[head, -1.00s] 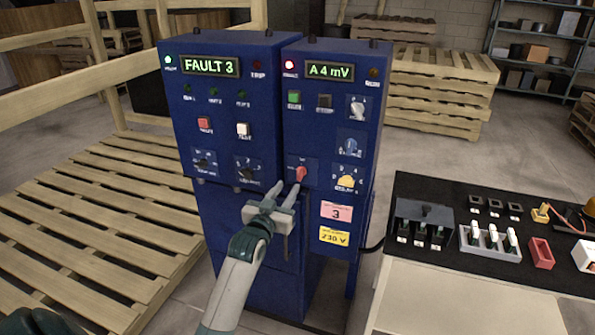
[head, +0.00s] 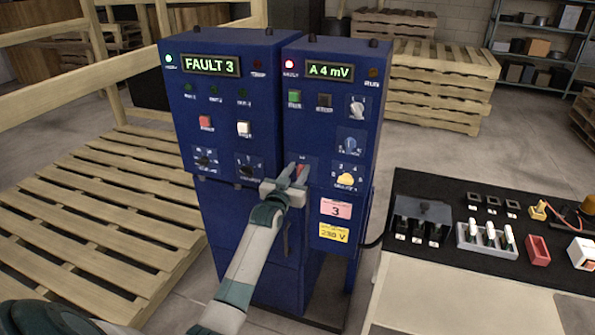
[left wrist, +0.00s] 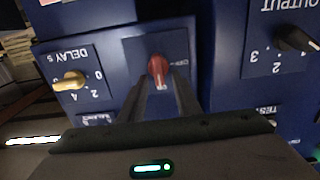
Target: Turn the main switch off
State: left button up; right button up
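The main switch, a red rotary knob (head: 301,169), sits at the bottom left of the right-hand blue panel (head: 328,120). It also shows in the left wrist view (left wrist: 157,68), pointing roughly up and down in that picture. My left gripper (head: 294,173) is at the knob, its two fingers apart with the red knob between or just beyond their tips. In the left wrist view the fingers (left wrist: 160,92) reach toward both sides of the knob; I cannot tell whether they touch it. The finger partly hides the knob's plate in the head view. My right gripper is not in view.
A yellow knob (head: 345,180) is close right of the switch; black knobs (head: 248,168) are on the left panel (head: 225,110). The displays read FAULT 3 and A 4 mV. A bench (head: 470,285) with small parts stands right. Pallets (head: 95,215) lie left.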

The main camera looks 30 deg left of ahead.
pick_arm(q)
jog(key=shift+c, duration=0.5)
grip_shut()
jog(key=shift+n, duration=0.3)
jog(key=n, duration=0.3)
jog(key=a+n+p, duration=0.1)
jog(key=n, duration=0.1)
jog(key=shift+s+f+n, duration=0.1)
jog(key=shift+f+n, duration=0.05)
jog(key=shift+n, duration=0.25)
jog(key=n, duration=0.3)
jog(key=f+n, duration=0.1)
jog(key=n, duration=0.3)
jog(key=n+p, duration=0.1)
jog(key=n, duration=0.3)
jog(key=shift+s+a+f, duration=0.1)
jog(key=shift+a+f, duration=0.25)
jog(key=shift+n, duration=0.3)
